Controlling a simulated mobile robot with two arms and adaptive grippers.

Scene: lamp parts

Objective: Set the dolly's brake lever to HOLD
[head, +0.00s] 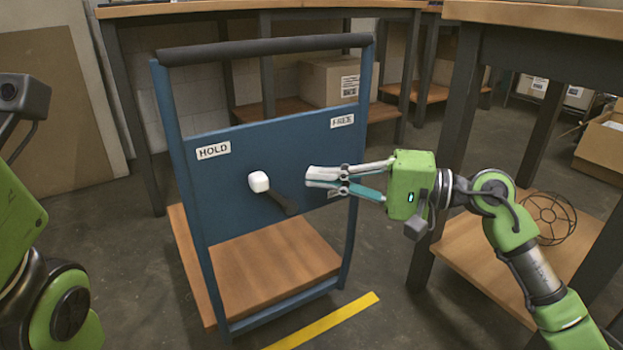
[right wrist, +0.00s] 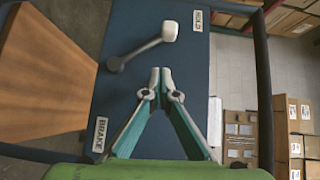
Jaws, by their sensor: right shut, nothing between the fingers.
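The blue dolly (head: 205,262) stands upright, with a HOLD label (head: 213,150) at the upper left of its panel and a FREE label (head: 342,121) at the upper right. The dark brake lever (head: 280,200) runs up and left from its pivot, and its white knob (head: 259,181) is below and right of HOLD. In the right wrist view the knob (right wrist: 170,30) is close to the HOLD label (right wrist: 197,20). My right gripper (head: 308,177) is shut and empty, right of the knob and apart from it. My left gripper's fingers are out of view.
A BRAKE label (right wrist: 99,135) is on the panel. A wooden workbench (head: 550,18) stands close behind my right arm, another (head: 250,6) behind the dolly. A cardboard box (head: 330,80) sits on a shelf. A yellow strip (head: 322,322) marks the floor before the dolly.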

